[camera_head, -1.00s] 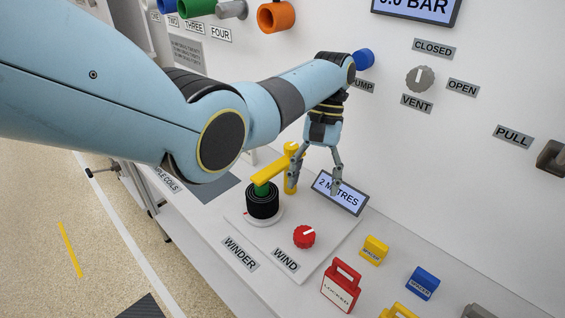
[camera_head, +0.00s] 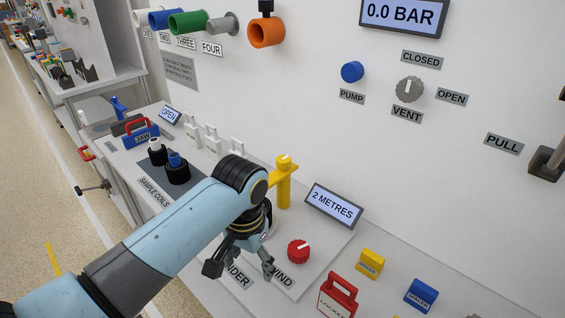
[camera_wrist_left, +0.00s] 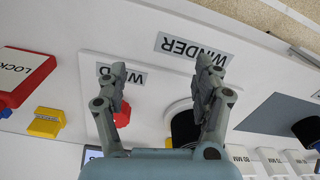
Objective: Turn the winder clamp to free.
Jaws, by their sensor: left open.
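The winder clamp is a yellow post (camera_head: 283,190) with a flat yellow bar at its top, standing at the back of the winder plate. The bar's left part meets my arm in the picture, so I cannot tell its full reach. My left gripper (camera_head: 240,266) points down, open and empty, over the front of the plate by the WINDER label (camera_wrist_left: 190,50). It is nearer the front edge than the clamp. In the left wrist view its fingers (camera_wrist_left: 164,88) are apart, with the black winder coil (camera_wrist_left: 184,128) partly hidden behind one. My right gripper is not in view.
The red WIND knob (camera_head: 298,251) is just right of the gripper. The 2 METRES display (camera_head: 334,205) stands right of the clamp. A red LOCKED tag (camera_head: 338,296), a yellow spacer (camera_head: 370,263) and a blue spacer (camera_head: 420,295) lie further right. Sample coils (camera_head: 177,170) stand at left.

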